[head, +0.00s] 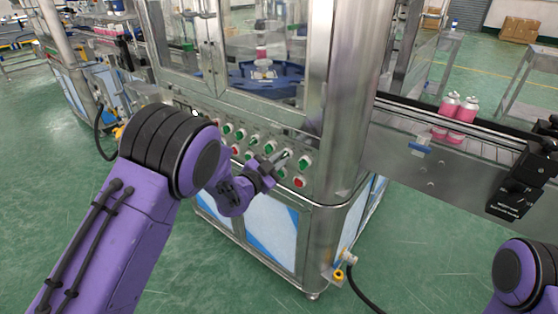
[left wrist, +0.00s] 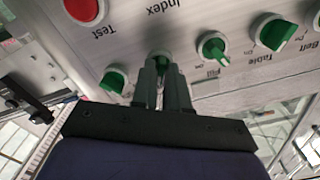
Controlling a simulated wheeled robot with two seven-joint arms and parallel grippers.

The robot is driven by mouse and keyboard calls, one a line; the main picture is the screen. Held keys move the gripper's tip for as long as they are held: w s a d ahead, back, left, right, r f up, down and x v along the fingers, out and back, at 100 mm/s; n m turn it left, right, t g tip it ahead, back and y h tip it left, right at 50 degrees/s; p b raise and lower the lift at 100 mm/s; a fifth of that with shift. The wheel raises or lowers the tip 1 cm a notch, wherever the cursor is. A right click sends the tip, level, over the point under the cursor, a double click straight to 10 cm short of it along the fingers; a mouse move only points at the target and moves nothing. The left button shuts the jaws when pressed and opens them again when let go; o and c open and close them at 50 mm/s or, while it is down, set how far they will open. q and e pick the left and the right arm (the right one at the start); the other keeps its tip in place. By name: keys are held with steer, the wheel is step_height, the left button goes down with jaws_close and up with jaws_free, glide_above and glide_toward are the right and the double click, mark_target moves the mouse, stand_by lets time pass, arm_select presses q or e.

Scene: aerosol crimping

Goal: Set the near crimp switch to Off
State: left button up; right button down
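My left gripper (head: 283,159) is at the right part of the machine's switch panel in the head view. In the left wrist view, its fingers (left wrist: 162,72) are on either side of a green switch knob (left wrist: 161,57), with a gap about as wide as a knob's handle. They appear shut on it. The fingers hide most of this knob and its label, so I cannot read "Crimp". A green knob (left wrist: 114,80) sits left of the fingers. To their right are knobs labelled Fill (left wrist: 212,46) and Table (left wrist: 273,34). My right gripper is out of view.
A red button (left wrist: 84,9) labelled Test is at the upper left in the wrist view. Several other green knobs and red buttons (head: 299,182) crowd the panel. A steel corner post (head: 335,100) stands right of the panel. Pink cans (head: 466,109) stand on the conveyor.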

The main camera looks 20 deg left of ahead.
arm_select(q)
jaws_close()
steer(key=n+p, duration=0.2)
steer(key=n, duration=0.4)
steer(key=shift+r, duration=0.1)
steer(key=n+p, duration=0.1)
steer(key=n, duration=0.4)
steer(key=shift+n, duration=0.4)
stand_by(0.4)
steer(key=o, duration=0.5)
jaws_free()
steer(key=shift+o, duration=0.2)
